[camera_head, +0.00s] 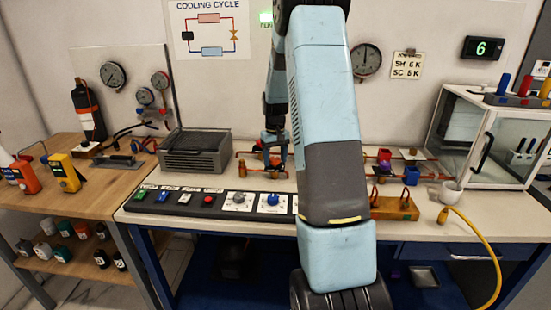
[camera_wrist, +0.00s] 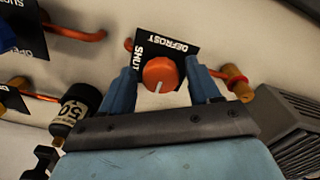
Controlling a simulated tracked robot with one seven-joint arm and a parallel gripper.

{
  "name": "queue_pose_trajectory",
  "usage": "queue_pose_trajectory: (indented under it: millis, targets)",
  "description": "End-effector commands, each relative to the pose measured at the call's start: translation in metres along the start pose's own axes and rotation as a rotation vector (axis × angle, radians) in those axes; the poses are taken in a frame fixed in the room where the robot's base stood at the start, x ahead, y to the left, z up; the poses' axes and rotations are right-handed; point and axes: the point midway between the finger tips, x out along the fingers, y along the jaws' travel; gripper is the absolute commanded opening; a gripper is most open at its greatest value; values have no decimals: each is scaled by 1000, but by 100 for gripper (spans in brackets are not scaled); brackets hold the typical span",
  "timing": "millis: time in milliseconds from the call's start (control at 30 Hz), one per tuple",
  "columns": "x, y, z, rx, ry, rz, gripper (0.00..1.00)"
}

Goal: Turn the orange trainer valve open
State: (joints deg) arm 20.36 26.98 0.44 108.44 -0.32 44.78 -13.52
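The orange valve knob (camera_wrist: 160,74) shows in the wrist view on a black label plate (camera_wrist: 187,49) marked SHUT and DEFROST. A white line on the knob points toward the bottom of that view. My gripper (camera_wrist: 161,68) is open, with one blue finger on each side of the knob. A gap shows between each finger and the knob, so it is not gripped. In the head view my gripper (camera_head: 275,148) is low over the back of the bench, and the knob cannot be made out behind it.
Copper pipe (camera_wrist: 75,33) runs beside the valve. A black-labelled cylinder (camera_wrist: 76,108) and a dark grey finned unit (camera_wrist: 292,135) are close to my gripper. The finned unit (camera_head: 195,150) stands left in the head view. A switch panel (camera_head: 210,201) lines the bench's front.

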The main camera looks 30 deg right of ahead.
Motion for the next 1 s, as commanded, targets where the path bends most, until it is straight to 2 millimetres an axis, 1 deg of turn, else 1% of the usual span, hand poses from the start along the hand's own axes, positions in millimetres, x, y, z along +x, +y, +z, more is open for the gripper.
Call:
queue_pose_trajectory:
  millis: [267,367,433,567,800,1000]
  targets:
    - [-1,0,-1,0,3,0,68]
    - [-5,0,-1,0,4,1,68]
    - [-11,0,-1,0,4,1,68]
    - [-30,0,-1,0,5,1,68]
    - [-79,0,-1,0,6,1,68]
    - [-113,0,-1,0,5,1,68]
